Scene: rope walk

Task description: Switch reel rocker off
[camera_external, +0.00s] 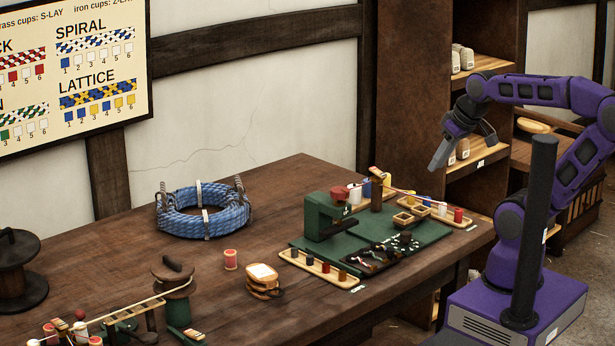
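I cannot make out a reel rocker switch for certain; any such switch is too small or hidden at this size. A wooden reel (173,284) stands on a green base (178,314) at the table's front left. A green machine (318,217) stands on a green board at the table's right part. My gripper (455,152) is raised in the air beyond the table's right end, in front of the shelves, well apart from the reel and the machine. It touches nothing on the table. Its fingers point down, and their spacing is not clear.
A blue rope coil (204,222) lies at the table's back left. A dark spool (14,270) is at the far left. Bare tabletop (275,195) lies behind.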

